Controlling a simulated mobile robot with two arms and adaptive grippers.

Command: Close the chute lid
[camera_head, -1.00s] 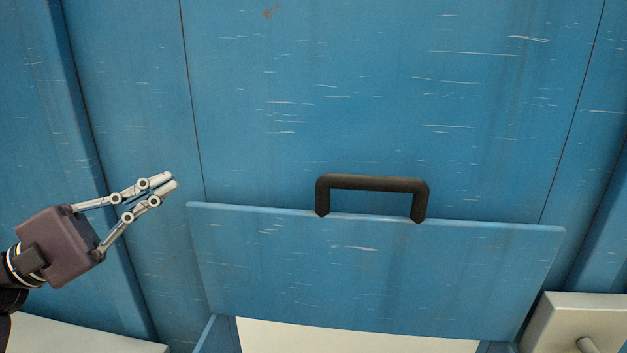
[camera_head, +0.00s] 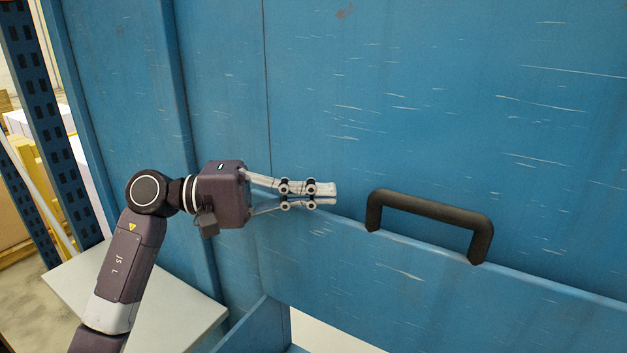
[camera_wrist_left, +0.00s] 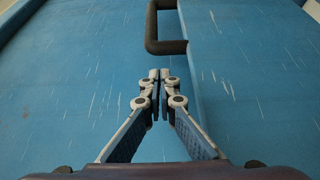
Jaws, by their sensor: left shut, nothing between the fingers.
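The blue chute lid (camera_head: 400,278) is a flat panel across the middle right of the head view, with its top edge standing out from the blue wall behind. A dark bracket handle (camera_head: 430,208) rises from that edge. My left gripper (camera_head: 336,194) is shut and empty, just left of the handle and near the lid's top edge. In the left wrist view, the shut fingertips (camera_wrist_left: 160,76) point toward the handle (camera_wrist_left: 165,46), with a small gap between them. The lid's hinge is not visible. My right gripper is not in view.
The tall blue wall (camera_head: 400,90) fills the background. A pale shelf surface (camera_head: 150,290) lies at lower left. A dark blue rack post (camera_head: 55,110) and boxes (camera_head: 30,160) stand at far left. A pale opening (camera_head: 330,335) shows below the lid.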

